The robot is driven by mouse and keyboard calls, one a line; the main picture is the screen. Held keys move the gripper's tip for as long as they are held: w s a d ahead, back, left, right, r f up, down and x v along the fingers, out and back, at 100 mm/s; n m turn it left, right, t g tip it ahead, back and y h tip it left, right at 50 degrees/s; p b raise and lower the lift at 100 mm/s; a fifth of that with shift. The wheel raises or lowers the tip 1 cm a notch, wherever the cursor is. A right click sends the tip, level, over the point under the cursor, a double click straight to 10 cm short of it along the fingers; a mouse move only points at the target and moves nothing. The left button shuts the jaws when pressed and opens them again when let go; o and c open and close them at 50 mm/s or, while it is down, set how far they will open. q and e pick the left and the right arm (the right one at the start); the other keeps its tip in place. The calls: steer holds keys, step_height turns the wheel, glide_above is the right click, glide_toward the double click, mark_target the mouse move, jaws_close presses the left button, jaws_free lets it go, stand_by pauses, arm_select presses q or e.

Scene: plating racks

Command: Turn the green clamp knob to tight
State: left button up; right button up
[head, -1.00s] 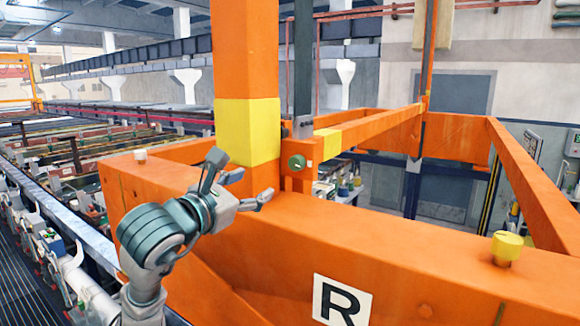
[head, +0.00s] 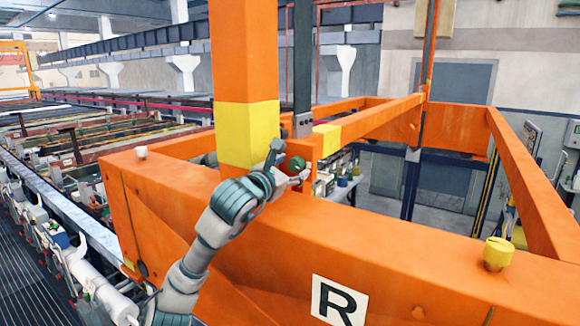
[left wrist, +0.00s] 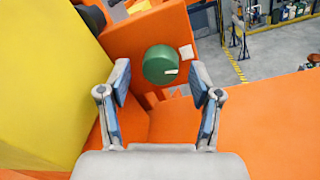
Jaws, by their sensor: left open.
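The green clamp knob (head: 296,164) sits on an orange bracket beside the yellow-banded orange post. In the left wrist view the knob (left wrist: 160,65) is a round green disc with a small white mark at its lower right edge. A small white plate (left wrist: 186,52) is on the bracket to its right. My left gripper (head: 290,165) is at the knob in the head view, partly covering it. In the left wrist view my left gripper (left wrist: 161,80) is open, with one finger on each side below the knob and gaps between them and it. My right gripper is not in view.
The orange post (head: 245,60) with its yellow band rises just left of the knob. A wide orange beam (head: 400,240) with an R sign (head: 340,302) runs below. A yellow cap (head: 498,253) stands on the beam at the right.

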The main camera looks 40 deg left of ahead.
arm_select(q)
steer(key=shift+s, duration=0.1)
steer(key=c, duration=1.1)
steer(key=shift+n+b, duration=0.35)
steer(key=shift+n, duration=0.15)
steer(key=shift+c, duration=0.2)
steer(key=shift+n, duration=0.7)
steer(key=o, duration=1.1)
steer(key=shift+r, duration=0.1)
steer(key=shift+o, duration=0.2)
steer(key=s+d, duration=0.2)
steer(key=s, duration=0.9)
steer(key=shift+s, duration=0.3)
